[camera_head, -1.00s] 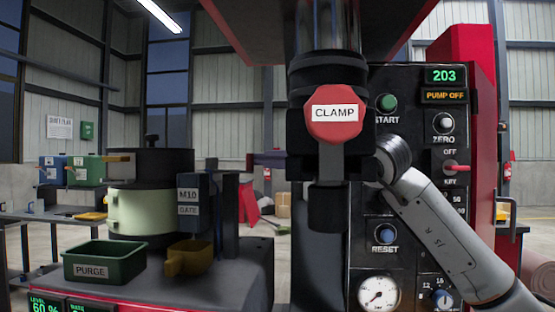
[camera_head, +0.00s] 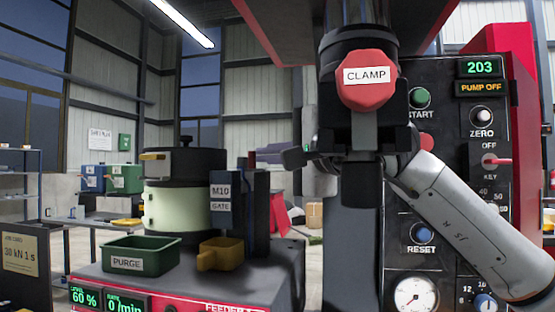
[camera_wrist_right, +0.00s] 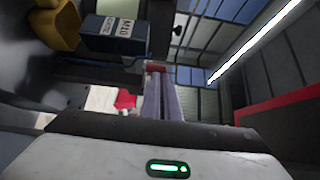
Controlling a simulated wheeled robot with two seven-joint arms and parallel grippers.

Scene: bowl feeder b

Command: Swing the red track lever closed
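My right arm comes in from the right and passes behind the clamp column. In the right wrist view, the fingers (camera_wrist_right: 160,80) lie side by side and look shut. A small dark red piece (camera_wrist_right: 156,67) shows right at their tips. It may be the track lever, but I cannot tell whether it is touched or held. My left gripper is not in view.
The red CLAMP knob (camera_head: 367,79) and its column stand in front of my right arm. The control panel (camera_head: 455,130) is at the right.

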